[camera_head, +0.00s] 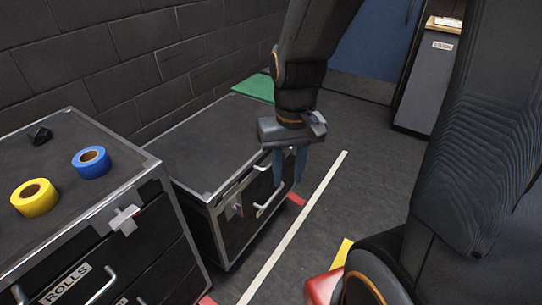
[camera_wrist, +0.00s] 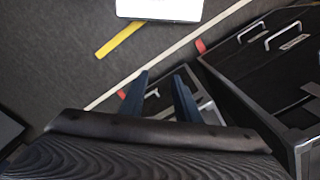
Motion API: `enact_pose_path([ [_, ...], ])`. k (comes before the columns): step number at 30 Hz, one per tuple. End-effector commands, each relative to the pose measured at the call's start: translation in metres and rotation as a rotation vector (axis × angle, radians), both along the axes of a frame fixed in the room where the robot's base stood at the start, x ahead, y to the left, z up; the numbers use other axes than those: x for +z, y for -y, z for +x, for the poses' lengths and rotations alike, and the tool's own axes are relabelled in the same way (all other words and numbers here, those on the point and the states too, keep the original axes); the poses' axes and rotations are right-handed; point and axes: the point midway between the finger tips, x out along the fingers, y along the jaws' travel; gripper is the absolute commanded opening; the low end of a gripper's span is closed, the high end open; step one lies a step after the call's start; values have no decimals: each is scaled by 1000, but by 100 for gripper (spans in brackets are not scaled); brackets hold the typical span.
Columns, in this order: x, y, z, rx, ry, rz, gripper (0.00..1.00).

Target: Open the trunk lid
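The trunk is a low black case with metal edges (camera_head: 217,218) in the middle of the head view. Its flat dark lid (camera_head: 205,145) looks shut. A metal latch (camera_head: 234,208) and a bar handle (camera_head: 269,203) sit on its front side. My gripper (camera_head: 289,182) has blue fingers pointing down, beside the front right part of the trunk. It hides part of the lid's front edge. In the wrist view the two fingers stand apart with nothing between them (camera_wrist: 160,82). Metal parts of a case show behind them, and I cannot tell whether they touch.
A taller black case (camera_head: 95,215) labelled ROLLS stands at left, bearing yellow tape (camera_head: 34,197), blue tape (camera_head: 91,162) and a small black object (camera_head: 39,135). A brick wall is behind. A grey stand (camera_head: 430,85) is at back right. Taped floor at right is mostly clear.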

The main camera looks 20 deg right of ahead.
Motion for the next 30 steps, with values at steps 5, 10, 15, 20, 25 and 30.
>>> enact_pose_path([
  [5,-20,12,80,-201,18,37,30],
  [10,-49,32,157,-411,38,79,30],
  [15,-86,56,224,-612,59,120,30],
  [20,-114,76,265,-749,71,150,30],
  [25,-129,86,283,-815,78,164,30],
  [30,-143,85,286,-822,78,165,30],
])
